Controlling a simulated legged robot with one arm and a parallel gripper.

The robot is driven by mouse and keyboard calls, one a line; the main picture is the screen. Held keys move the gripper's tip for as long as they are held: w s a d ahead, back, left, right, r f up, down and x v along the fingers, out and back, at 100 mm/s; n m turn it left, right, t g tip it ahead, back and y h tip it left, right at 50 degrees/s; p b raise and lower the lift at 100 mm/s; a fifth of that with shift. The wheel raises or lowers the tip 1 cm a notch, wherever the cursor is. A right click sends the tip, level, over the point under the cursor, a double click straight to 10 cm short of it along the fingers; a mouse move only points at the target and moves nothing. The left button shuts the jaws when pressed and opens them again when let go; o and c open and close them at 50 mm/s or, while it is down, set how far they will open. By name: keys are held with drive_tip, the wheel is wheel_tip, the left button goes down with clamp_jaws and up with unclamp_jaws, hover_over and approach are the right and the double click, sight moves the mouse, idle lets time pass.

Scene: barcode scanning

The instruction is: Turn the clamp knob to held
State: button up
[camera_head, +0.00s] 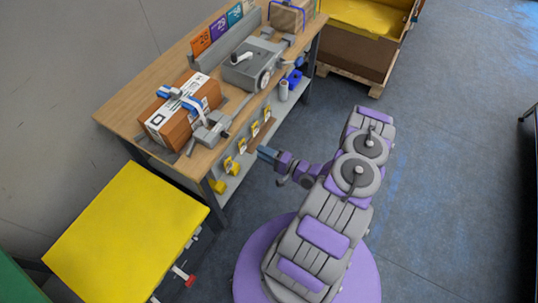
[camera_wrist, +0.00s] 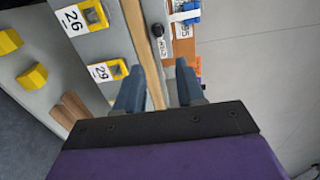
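The clamp (camera_head: 212,130) is a grey fixture at the front edge of the wooden table, beside a brown box (camera_head: 172,133). A small dark knob (camera_wrist: 157,29) shows in the wrist view, with a white lettered label just below it, too small to read surely. My gripper (camera_head: 266,154) is in front of the table edge, apart from the clamp. In the wrist view my gripper (camera_wrist: 158,80) has its two blue fingers spread with nothing between them. The knob lies beyond the fingertips, and its exact setting cannot be told.
The wooden table (camera_head: 122,110) also bears a grey device (camera_head: 246,72) with a round dial and another box (camera_head: 288,17). Below is a shelf with yellow blocks and numbered tags (camera_wrist: 72,20). A yellow-topped table (camera_head: 125,235) stands at left.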

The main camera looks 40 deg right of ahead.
drive_tip(key=shift+v, duration=1.1)
drive_tip(key=shift+w, duration=0.15)
